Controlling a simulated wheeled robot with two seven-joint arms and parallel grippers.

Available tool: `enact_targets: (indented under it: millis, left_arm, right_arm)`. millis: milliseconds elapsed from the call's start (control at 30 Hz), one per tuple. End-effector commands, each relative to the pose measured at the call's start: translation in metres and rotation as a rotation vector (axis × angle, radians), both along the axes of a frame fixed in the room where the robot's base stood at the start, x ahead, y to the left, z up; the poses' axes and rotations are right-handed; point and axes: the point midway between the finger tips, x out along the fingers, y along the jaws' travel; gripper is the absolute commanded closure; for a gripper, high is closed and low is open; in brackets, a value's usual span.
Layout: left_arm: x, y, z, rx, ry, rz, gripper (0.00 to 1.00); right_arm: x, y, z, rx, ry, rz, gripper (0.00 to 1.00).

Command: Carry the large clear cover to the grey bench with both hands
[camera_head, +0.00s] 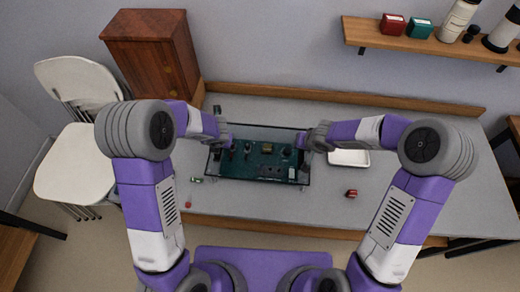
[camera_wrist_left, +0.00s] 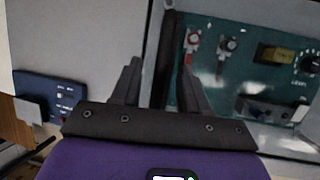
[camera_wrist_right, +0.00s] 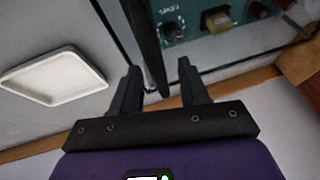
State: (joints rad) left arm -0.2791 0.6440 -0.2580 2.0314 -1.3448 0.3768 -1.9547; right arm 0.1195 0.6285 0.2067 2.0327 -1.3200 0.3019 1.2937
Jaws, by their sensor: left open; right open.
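The large clear cover (camera_head: 258,182) has dark edges and stands on the grey bench (camera_head: 400,190), around a green panel (camera_head: 262,162) with knobs and parts. My left gripper (camera_head: 229,139) is at the cover's left side. In the left wrist view its open fingers (camera_wrist_left: 158,85) stand either side of a dark edge bar (camera_wrist_left: 167,50). My right gripper (camera_head: 309,141) is at the cover's right side. In the right wrist view its open fingers (camera_wrist_right: 160,82) stand either side of a similar dark bar (camera_wrist_right: 143,35). I cannot tell whether the fingers touch the bars.
A white tray (camera_head: 349,158) lies right of the cover. A small red object (camera_head: 351,193) lies in front of it. Small items (camera_head: 197,180) lie at the left front. A wooden shelf (camera_head: 430,41) hangs at the upper right. A brown cabinet (camera_head: 150,55) and white chairs (camera_head: 75,165) stand left.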

Motion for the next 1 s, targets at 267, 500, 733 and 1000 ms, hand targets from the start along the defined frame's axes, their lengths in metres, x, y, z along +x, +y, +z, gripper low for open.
enact_targets:
  millis: [267, 500, 733, 1000]
  left_arm:
    - [0.004, 0.0021, -0.0085, 0.0, -0.001, 0.001, 0.56]
    - [0.0038, 0.0018, -0.0083, 0.0, 0.0, 0.001, 0.69]
    - [0.0037, 0.0018, -0.0082, 0.0, 0.0, 0.001, 1.0]
    - [0.0037, 0.0018, -0.0081, 0.0, 0.0, 0.001, 1.0]
  right_arm:
    - [0.0038, 0.0016, -0.0089, 0.0, 0.0, 0.0, 0.56]
    - [0.0037, 0.0014, -0.0085, 0.0, 0.0, 0.0, 0.69]
    - [0.0036, 0.0014, -0.0085, 0.0, 0.0, 0.0, 1.0]
    - [0.0035, 0.0014, -0.0084, 0.0, 0.0, 0.0, 1.0]
